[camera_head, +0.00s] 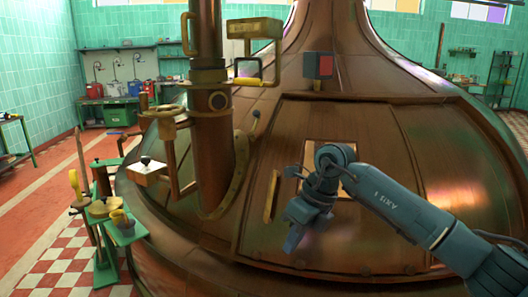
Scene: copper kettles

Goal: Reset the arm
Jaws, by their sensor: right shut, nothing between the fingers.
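My right arm comes in from the lower right, bends at the wrist and points down to the left. Its gripper (292,240) is shut and empty, in front of the sloping panel of the large copper kettle (350,235). I cannot tell whether the fingertips touch the copper. My right wrist covers part of a light square opening or plate on the panel. My left gripper is not in view.
A copper pipe (210,150) with brass fittings rises left of the panel. A small box with a red face (318,66) sits on the kettle. A green stand (122,230) with small containers is at lower left.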

